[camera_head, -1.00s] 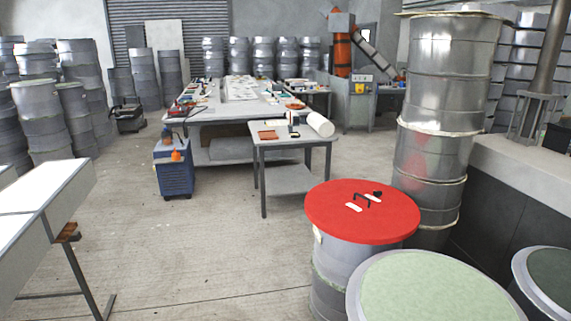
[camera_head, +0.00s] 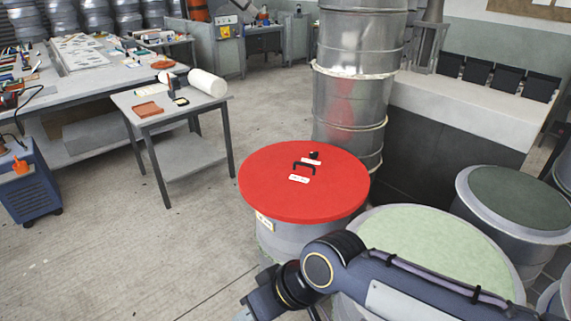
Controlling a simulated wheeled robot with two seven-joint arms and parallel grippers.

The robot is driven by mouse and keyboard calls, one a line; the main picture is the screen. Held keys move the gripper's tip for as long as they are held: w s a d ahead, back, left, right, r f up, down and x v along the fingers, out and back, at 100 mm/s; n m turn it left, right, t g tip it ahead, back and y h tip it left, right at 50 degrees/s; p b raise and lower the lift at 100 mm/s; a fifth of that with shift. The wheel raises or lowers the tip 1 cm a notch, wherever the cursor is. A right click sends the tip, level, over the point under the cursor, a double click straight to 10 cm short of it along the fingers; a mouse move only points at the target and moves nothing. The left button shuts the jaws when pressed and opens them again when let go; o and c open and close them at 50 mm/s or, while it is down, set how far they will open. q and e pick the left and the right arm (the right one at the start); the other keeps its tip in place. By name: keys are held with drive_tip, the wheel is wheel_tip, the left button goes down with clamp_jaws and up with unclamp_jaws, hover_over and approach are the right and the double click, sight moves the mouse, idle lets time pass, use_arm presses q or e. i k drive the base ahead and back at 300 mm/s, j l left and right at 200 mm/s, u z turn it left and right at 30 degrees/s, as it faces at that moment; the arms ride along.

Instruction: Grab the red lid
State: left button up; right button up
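The red lid (camera_head: 273,194) lies flat on top of a grey metal drum (camera_head: 290,238) in the middle of the view. A dark handle (camera_head: 304,168) and white labels are on its top. My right arm comes in from the lower right, in front of the drum with the pale green top. My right gripper's fingertips are hidden or cut off at the bottom edge, below and in front of the lid, apart from it. My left gripper is out of view.
A drum with a pale green top (camera_head: 430,240) stands beside the red-lidded drum. A dark-topped drum (camera_head: 518,197) is to the right. A tall metal drum stack (camera_head: 350,90) rises behind. A small table (camera_head: 200,112) stands at left; the floor at lower left is clear.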

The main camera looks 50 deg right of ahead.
sight(280, 181)
drive_tip(key=i+z, duration=0.2)
drive_tip(key=i, duration=0.65)
drive_tip(key=i+j+z, duration=0.2)
drive_tip(key=i, duration=0.7)
drive_tip(key=i+z, duration=1.2)
drive_tip(key=z, duration=0.15)
drive_tip(key=i+z, duration=0.25)
drive_tip(key=z, duration=0.2)
drive_tip(key=i+j+z, duration=0.15)
drive_tip(key=z, duration=0.25)
drive_tip(key=i+j+z, duration=0.2)
drive_tip(key=z, duration=0.25)
drive_tip(key=i, duration=0.1)
